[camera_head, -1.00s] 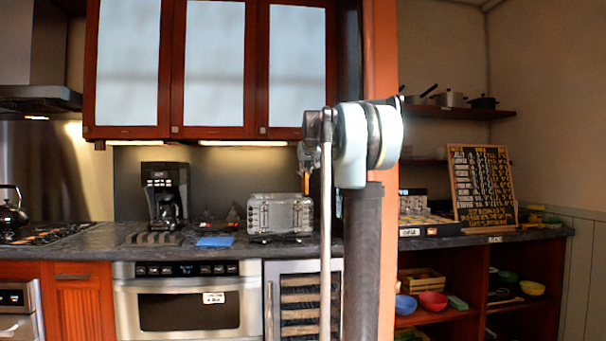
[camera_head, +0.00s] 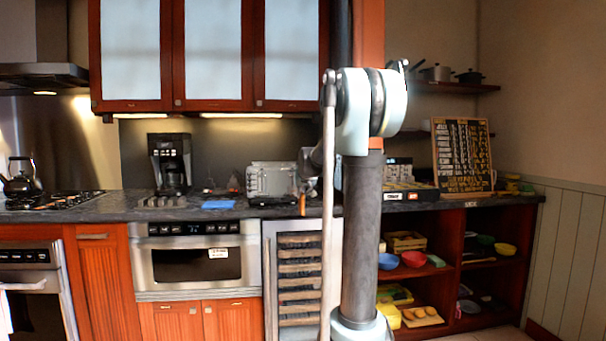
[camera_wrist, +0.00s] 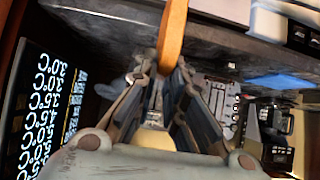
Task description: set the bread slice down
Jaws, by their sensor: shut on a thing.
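The bread slice (camera_wrist: 172,36) is seen edge-on as a narrow orange-brown strip in the wrist view. My gripper (camera_wrist: 160,76) is shut on its near end, and the slice sticks out beyond the fingertips. In the head view the bread slice (camera_head: 303,204) shows small, hanging below my gripper (camera_head: 306,180) in front of the counter's front edge. It looks clear of any surface. My arm hides part of the gripper there.
The dark counter (camera_head: 110,206) carries a toaster (camera_head: 270,180), a coffee maker (camera_head: 170,163) and a blue cloth-like item (camera_head: 218,204). The microwave drawer (camera_head: 195,262) is shut below it. A menu board (camera_head: 462,157) stands right. Shelves with bowls (camera_head: 414,259) lie below.

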